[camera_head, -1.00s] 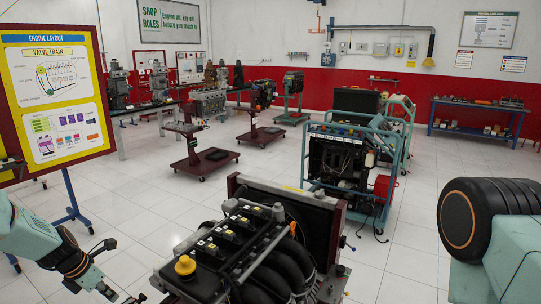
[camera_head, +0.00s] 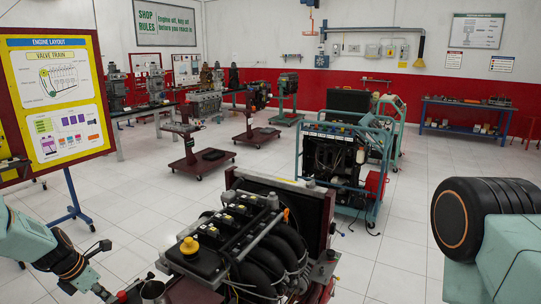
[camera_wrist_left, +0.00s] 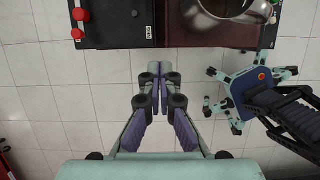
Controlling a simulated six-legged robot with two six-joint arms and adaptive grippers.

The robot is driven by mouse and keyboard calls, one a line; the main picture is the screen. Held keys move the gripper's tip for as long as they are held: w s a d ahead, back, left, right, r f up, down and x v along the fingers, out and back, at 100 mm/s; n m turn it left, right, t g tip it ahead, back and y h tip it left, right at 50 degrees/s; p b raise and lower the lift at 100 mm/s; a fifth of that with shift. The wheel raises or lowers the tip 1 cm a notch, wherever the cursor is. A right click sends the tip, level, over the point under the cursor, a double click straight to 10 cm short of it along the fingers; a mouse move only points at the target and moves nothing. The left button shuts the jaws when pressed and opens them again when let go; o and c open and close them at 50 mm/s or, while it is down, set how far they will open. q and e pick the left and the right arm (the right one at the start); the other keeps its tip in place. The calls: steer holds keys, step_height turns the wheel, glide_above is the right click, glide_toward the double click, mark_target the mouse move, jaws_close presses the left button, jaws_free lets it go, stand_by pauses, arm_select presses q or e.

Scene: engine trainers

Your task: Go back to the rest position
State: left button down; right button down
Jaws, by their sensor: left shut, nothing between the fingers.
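My left gripper (camera_head: 108,297) is at the lower left of the head view, partly cut by the bottom edge. In the left wrist view its fingers (camera_wrist_left: 158,70) point forward, shut together with nothing between them. The fingertips are over bare white floor tiles, near the edge of a dark red tray (camera_wrist_left: 178,36), and appear apart from it. My right gripper is not in view. No marked rest position shows.
A black engine (camera_head: 240,235) with a yellow cap stands close in front. A metal pot (camera_head: 153,290) is beside it, near my left gripper; the pot also shows in the wrist view (camera_wrist_left: 232,14). A poster board (camera_head: 56,95) stands at left. White floor (camera_head: 120,195) lies between.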

arm_select(q)
steer(key=s+d+f+m+y+b, duration=0.1)
steer(key=s+d+f+m+b, duration=0.4)
steer(key=s+f+m, duration=0.4)
steer(key=s+d+f+m+y+b, duration=0.25)
steer(key=s+d+f+m, duration=0.45)
steer(key=f+m, duration=0.35)
steer(key=s+d+f+m+g+b, duration=0.1)
steer(key=s+d+f+m+b, duration=0.2)
steer(key=s+b, duration=0.3)
steer(key=s+d+f+m+g+h+b, duration=0.1)
steer(key=s+d+f+m+b, duration=0.3)
steer(key=s, duration=0.6)
steer(key=s+d+f+m+g+b, duration=0.1)
steer(key=s+d+f+m+b, duration=0.2)
steer(key=s+f+b, duration=0.2)
steer(key=shift+s+d+f+h+b, duration=0.25)
steer(key=shift+s+f+h+b, duration=0.1)
steer(key=shift+s+b, duration=1.3)
steer(key=shift+s+m, duration=0.15)
steer(key=shift+m, duration=0.1)
